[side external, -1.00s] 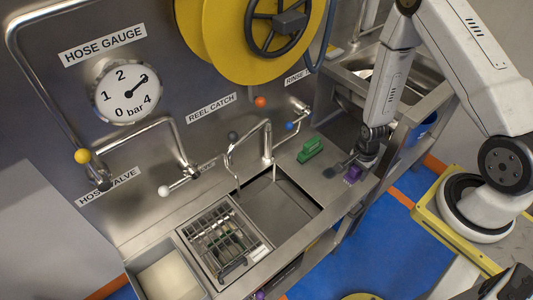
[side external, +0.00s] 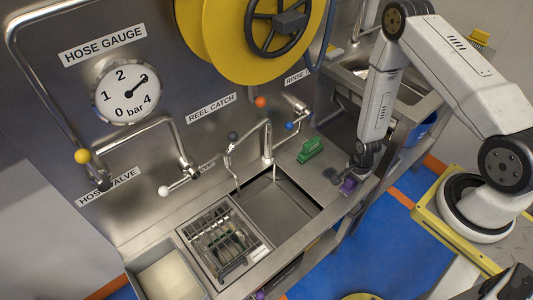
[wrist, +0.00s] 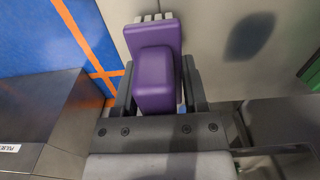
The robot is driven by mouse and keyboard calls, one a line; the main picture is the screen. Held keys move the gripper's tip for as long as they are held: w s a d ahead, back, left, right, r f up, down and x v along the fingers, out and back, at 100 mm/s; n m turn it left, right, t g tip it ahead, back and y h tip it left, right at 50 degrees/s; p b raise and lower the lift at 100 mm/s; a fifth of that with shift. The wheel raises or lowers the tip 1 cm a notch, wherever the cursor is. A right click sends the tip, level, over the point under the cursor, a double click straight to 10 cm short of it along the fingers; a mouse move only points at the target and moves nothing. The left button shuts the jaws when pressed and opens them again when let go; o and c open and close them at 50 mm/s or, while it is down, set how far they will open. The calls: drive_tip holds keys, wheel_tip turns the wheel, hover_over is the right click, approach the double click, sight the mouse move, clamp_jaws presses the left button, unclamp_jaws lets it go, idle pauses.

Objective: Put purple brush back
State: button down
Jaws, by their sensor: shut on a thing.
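The purple brush (side external: 348,186) is at the front edge of the steel counter, right of the sink, in the side view. In the wrist view the purple brush (wrist: 155,72) fills the space between my fingers, with pale bristles at its far end. My gripper (side external: 345,177) is shut on the brush, low over the counter. It also shows in the wrist view (wrist: 156,95). I cannot tell whether the bristles touch the counter.
A green brush (side external: 310,149) stands on the counter behind my gripper. The open sink (side external: 280,206) with a faucet (side external: 266,140) and a wire rack (side external: 225,240) lies to the left. A dark oval patch (wrist: 250,36) shows on the steel in the wrist view.

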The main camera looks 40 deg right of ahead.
drive_tip(key=shift+f, duration=0.3)
drive_tip(key=shift+c, duration=0.7)
unclamp_jaws()
drive_tip(key=shift+r, duration=0.1)
drive_tip(key=shift+r, duration=6.05)
